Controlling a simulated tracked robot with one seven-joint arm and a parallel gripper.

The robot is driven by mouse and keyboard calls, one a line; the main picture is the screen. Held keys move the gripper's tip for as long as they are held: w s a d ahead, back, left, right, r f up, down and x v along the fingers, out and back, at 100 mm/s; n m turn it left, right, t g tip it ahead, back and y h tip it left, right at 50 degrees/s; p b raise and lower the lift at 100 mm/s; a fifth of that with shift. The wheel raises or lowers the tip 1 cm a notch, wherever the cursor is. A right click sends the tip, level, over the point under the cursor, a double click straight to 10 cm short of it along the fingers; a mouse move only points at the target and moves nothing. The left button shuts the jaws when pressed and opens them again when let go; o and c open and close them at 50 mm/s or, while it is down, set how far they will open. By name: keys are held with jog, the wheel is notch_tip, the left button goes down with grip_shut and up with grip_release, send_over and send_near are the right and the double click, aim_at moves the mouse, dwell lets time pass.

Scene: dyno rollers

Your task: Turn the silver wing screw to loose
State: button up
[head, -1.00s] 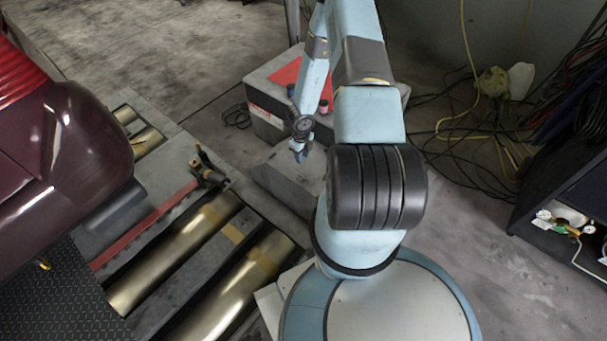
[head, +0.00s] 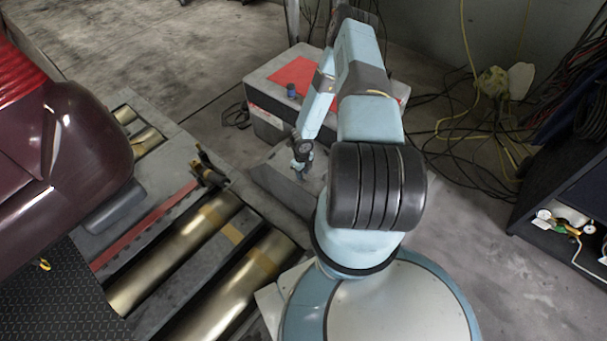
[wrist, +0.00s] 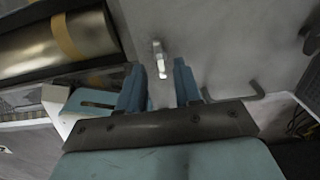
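The silver wing screw (wrist: 160,60) shows in the wrist view as a small bright upright piece on a flat grey surface. It lies ahead of my gripper (wrist: 158,84), roughly between the lines of its two blue fingers. The fingers are apart with nothing visible between them, and the screw looks to be beyond or just at their tips; the exact gap cannot be told. In the head view my gripper (head: 300,170) points down over the grey plate (head: 268,178) beside the rollers. There the screw is too small or hidden to make out.
Brass rollers (head: 185,250) lie in the floor frame at left, below a dark red car (head: 65,165). A grey case with a red top (head: 268,118) stands behind my gripper. A bent grey rod (wrist: 238,92) lies right of the fingers. Cables and a dark cabinet (head: 560,190) are at right.

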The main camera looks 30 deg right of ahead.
jog(key=shift+f, duration=0.75)
jog(key=shift+c, duration=0.5)
grip_shut()
jog(key=shift+a, duration=0.3)
jog(key=shift+d, duration=0.1)
